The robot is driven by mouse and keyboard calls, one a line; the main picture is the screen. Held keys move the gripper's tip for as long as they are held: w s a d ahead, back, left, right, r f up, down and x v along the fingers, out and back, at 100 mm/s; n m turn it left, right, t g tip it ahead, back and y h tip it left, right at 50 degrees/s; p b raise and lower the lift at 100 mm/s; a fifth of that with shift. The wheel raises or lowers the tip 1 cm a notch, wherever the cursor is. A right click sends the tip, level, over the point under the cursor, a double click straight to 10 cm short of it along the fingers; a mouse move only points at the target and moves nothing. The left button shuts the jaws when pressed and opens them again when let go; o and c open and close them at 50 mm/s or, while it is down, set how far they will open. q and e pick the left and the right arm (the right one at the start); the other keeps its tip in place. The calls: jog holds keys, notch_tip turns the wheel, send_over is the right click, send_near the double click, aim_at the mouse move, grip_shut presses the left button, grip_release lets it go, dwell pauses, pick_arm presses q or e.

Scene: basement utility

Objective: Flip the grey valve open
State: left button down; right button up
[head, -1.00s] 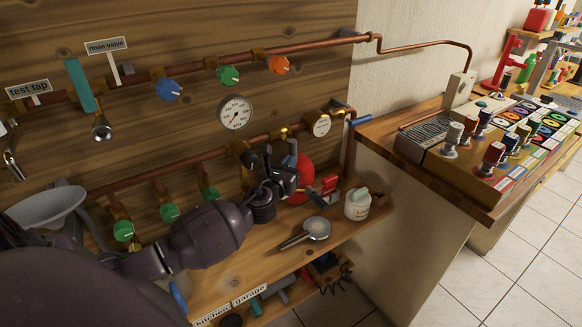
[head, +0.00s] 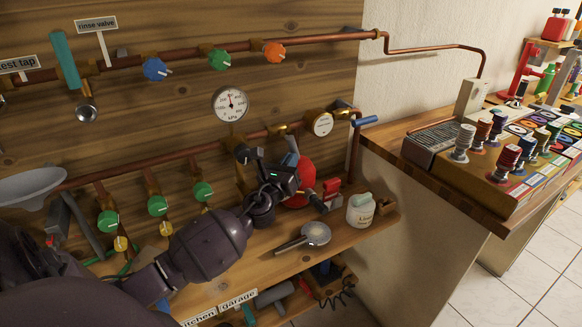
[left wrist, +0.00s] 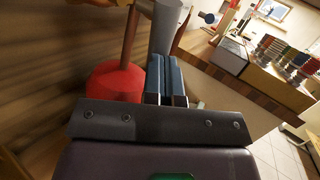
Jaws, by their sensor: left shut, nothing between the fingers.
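A grey paddle-like handle, which I take for the grey valve (head: 292,145), shows partly behind my left gripper near the lower copper pipe in the head view. In the left wrist view the grey handle (left wrist: 168,25) stands just beyond my fingertips, beside a copper pipe and a red round part. My left gripper (head: 290,170) is in front of the panel, and its fingers (left wrist: 166,80) are shut and empty. Whether they touch the handle cannot be told. The valve's body is hidden by the gripper. My right gripper is not in view.
The red round part (head: 305,172) is close behind the gripper. A pressure gauge (head: 230,104) and coloured knobs are above. A wooden counter (head: 450,185) is at right.

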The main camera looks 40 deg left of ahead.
pick_arm(q)
jog(key=shift+w+d+f+b, duration=0.1)
jog(key=shift+w+d+b, duration=0.25)
jog(key=shift+w, duration=0.35)
jog(key=shift+w+d+b, duration=0.2)
jog(key=shift+w+b, duration=0.25)
jog(key=shift+w, duration=0.25)
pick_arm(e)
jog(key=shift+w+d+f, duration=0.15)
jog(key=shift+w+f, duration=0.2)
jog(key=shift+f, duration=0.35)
pick_arm(q)
jog(key=shift+w+d+r+n+t+y+b, duration=0.15)
jog(key=shift+w+r+n+t+y+b, duration=0.15)
jog(key=shift+n+t+y+b, duration=0.25)
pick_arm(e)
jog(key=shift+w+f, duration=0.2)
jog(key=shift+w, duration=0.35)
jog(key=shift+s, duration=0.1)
